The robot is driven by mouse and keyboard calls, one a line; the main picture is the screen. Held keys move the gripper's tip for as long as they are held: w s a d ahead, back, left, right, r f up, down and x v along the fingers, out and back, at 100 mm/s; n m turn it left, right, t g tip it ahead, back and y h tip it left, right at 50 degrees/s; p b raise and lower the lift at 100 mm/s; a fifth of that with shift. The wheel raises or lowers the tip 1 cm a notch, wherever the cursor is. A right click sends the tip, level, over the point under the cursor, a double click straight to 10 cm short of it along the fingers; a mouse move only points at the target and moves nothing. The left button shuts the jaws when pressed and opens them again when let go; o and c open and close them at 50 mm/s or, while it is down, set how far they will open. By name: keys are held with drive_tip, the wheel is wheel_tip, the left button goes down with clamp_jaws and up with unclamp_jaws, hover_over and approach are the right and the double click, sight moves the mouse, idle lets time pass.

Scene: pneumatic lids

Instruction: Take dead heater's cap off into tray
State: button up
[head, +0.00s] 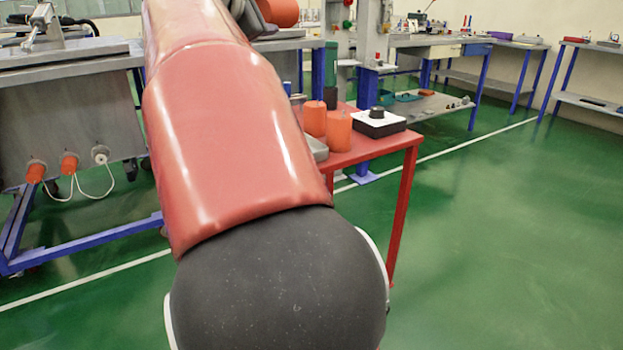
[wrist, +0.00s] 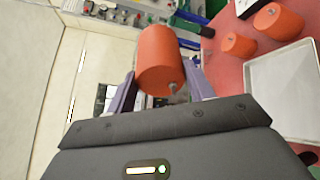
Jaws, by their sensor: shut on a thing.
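My gripper (wrist: 161,78) is shut on an orange cylindrical cap (wrist: 160,55), one finger on each side, with a small metal stud on its near end. The cap also shows at the top of the head view (head: 279,12), partly hidden by my arm. The shallow light tray (wrist: 283,92) lies on the red table at the right of the wrist view, apart from the held cap. In the head view, a heater end without a cap (head: 100,154), white with a wire, sits on the tank's side. Two orange-capped ends (head: 36,171) (head: 69,161) are left of it.
Two loose orange caps (head: 314,118) (head: 338,129) stand on the red table (head: 374,150). A white box with a black knob (head: 382,125) stands beside them. The metal tank (head: 75,115) is on a blue frame at left. The green floor at right is clear.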

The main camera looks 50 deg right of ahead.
drive_tip(key=o, duration=1.1)
drive_tip(key=b+v, duration=0.1)
drive_tip(key=v, duration=0.6)
drive_tip(key=shift+s+a+r, duration=0.1)
drive_tip(key=shift+s+a, duration=0.1)
drive_tip(key=shift+a, duration=0.15)
